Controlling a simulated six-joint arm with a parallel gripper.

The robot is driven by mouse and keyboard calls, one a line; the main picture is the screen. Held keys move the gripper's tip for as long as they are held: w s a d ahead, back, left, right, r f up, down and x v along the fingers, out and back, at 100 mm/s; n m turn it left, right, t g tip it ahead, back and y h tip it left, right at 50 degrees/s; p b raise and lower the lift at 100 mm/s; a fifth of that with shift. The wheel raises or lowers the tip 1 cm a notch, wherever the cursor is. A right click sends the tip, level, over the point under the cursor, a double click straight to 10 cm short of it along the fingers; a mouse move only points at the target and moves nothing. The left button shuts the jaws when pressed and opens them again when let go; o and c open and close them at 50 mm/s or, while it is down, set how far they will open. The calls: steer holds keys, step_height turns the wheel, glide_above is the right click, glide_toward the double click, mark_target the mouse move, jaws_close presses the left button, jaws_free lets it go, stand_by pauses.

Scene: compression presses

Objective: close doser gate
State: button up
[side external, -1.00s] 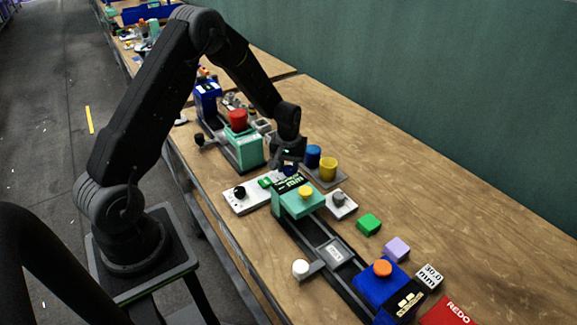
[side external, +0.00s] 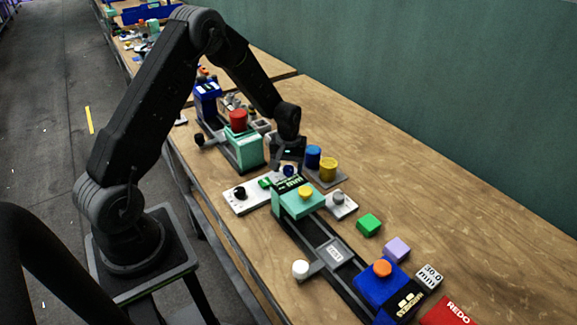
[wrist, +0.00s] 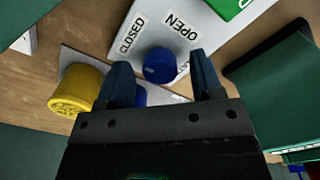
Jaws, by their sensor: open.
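The doser gate shows in the wrist view as a white panel (wrist: 152,28) with CLOSED and OPEN labels and a round blue knob (wrist: 160,65). The knob stands nearer the panel's edge, below the two labels. My gripper (wrist: 162,75) is open, with one dark fingertip on each side of the knob and visible gaps; contact cannot be told. In the side view my gripper (side external: 287,165) points down over the far end of the white panel (side external: 248,198), and the blue knob (side external: 288,171) is partly hidden beneath it.
A yellow cylinder (side external: 328,169) and a blue cylinder (side external: 313,157) stand on a grey tray close to the right of my gripper. A teal press (side external: 298,201) stands just in front, and another with a red top (side external: 238,120) is behind.

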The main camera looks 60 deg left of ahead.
mark_target(289, 168)
steer(key=shift+r, duration=0.1)
step_height(289, 168, up, 14)
stand_by(0.5)
steer(key=shift+f, duration=0.2)
steer(key=s+d+r+m+t, duration=0.3)
steer(key=s+d+r+m, duration=0.1)
steer(key=s+d+r, duration=0.75)
steer(key=s+d+r+m+t, duration=0.1)
steer(key=s+d+m, duration=0.1)
steer(key=s, duration=0.4)
steer(key=s+d+r+m+t, duration=0.1)
steer(key=s+d+r+m, duration=0.1)
steer(key=s, duration=0.3)
steer(key=shift+s+d+r+m+t, duration=0.2)
steer(key=shift+s+m+t, duration=0.15)
steer(key=shift+m, duration=0.25)
